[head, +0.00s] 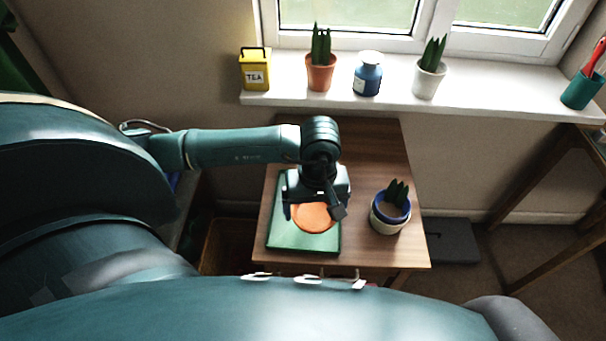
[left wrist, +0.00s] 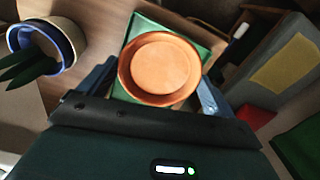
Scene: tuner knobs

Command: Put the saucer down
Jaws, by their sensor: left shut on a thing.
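The orange terracotta saucer (head: 314,217) is under my left gripper (head: 315,212) in the head view, over the green tray (head: 290,243) on the small wooden table. In the left wrist view the round saucer (left wrist: 160,68) sits between the two fingers of my left gripper (left wrist: 155,90), which is shut on it. The green tray (left wrist: 140,27) shows behind the saucer there. I cannot tell whether the saucer touches the tray. My right gripper is not in view.
A potted plant in a blue and cream pot (head: 390,210) stands on the table (head: 385,150), right of the tray. On the windowsill (head: 490,95) stand a yellow tea tin (head: 255,72), two potted plants, a blue jar (head: 368,75) and a teal cup (head: 581,90).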

